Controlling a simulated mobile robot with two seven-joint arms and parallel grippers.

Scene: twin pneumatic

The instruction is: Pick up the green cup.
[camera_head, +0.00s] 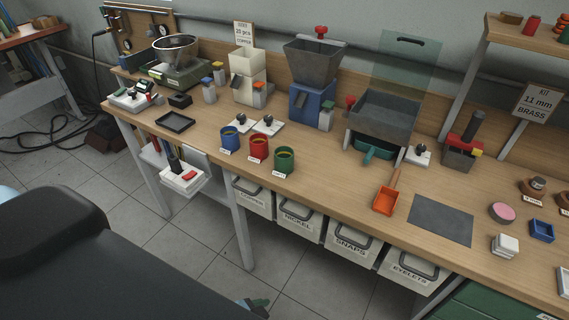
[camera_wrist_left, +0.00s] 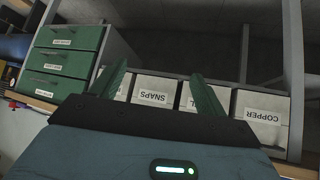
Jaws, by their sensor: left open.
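The green cup (camera_head: 284,160) stands upright near the front edge of the wooden workbench, at the right end of a row of three cups. A red cup (camera_head: 258,147) and a blue cup (camera_head: 229,138) stand to its left, apart from it. My left gripper (camera_wrist_left: 160,82) is open and empty in the left wrist view, its two green fingers spread and facing the labelled bins under the bench. The green cup is not in that view. A small teal part at the bottom of the head view (camera_head: 255,303) looks like my left gripper, low in front of the bench. My right gripper is not in view.
White bins (camera_head: 299,220) hang under the bench front. A blue hopper machine (camera_head: 312,100) stands behind the cups. An orange scoop (camera_head: 385,200) and a dark mat (camera_head: 440,224) lie to the right. Bare bench top lies between the green cup and the scoop.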

